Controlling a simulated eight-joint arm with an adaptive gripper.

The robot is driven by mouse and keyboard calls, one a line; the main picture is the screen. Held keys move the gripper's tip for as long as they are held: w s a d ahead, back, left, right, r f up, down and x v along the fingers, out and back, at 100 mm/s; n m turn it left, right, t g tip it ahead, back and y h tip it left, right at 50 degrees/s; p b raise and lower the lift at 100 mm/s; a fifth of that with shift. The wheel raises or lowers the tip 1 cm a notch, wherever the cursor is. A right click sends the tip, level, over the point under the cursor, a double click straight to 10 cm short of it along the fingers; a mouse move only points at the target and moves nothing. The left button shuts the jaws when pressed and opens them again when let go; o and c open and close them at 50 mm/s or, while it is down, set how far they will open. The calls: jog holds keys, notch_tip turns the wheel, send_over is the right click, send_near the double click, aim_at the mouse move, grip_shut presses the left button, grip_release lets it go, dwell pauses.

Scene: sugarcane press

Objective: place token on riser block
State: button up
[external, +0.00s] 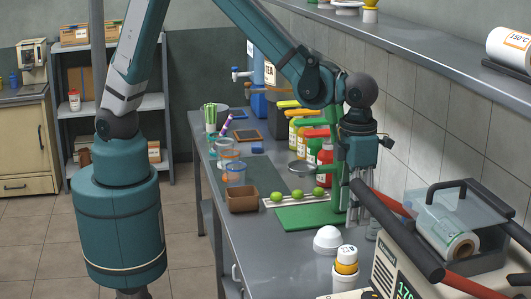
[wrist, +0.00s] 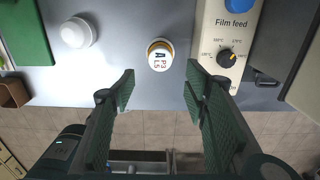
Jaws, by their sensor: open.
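I cannot single out a token or a riser block for certain in either view. A small round white and yellow stack or jar (external: 345,262) stands near the front of the counter. From above, its white printed top (wrist: 159,55) lies just beyond the gap between my fingertips. A white domed piece (external: 327,238) stands beside it, also in the wrist view (wrist: 78,32). My gripper (external: 359,222) points down over the counter, behind these two pieces in the external view. In the wrist view my gripper (wrist: 160,80) has its green-padded fingers wide apart, with nothing between them.
The film feed machine (wrist: 222,45), with a dial, is close to the right finger. A green board (external: 305,217), a brown box (external: 243,200) and a strip of limes (external: 297,195) lie farther along the counter.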

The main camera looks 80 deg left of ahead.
jog(key=s+a+r+n+t, duration=0.1)
jog(key=a+r+n, duration=0.4)
jog(key=a, duration=0.3)
jog(key=a+r+n+t+h, duration=0.1)
jog(key=a+r+n, duration=0.45)
jog(key=a, duration=0.35)
jog(key=s+a+r+n+t, duration=0.1)
jog(key=a+r+n, duration=0.3)
jog(key=a+n, duration=0.3)
jog(key=s+a+r+n+t, duration=0.1)
jog(key=s+a+n+t, duration=0.1)
jog(key=s+a+n, duration=0.5)
jog(key=s+a+r+n+t+y, duration=0.1)
jog(key=s+a+n+t, duration=0.1)
jog(key=s+a+n, duration=0.5)
jog(key=shift+a+r+n, duration=0.3)
jog(key=shift+a+n, duration=1.95)
jog(key=shift+a, duration=2.05)
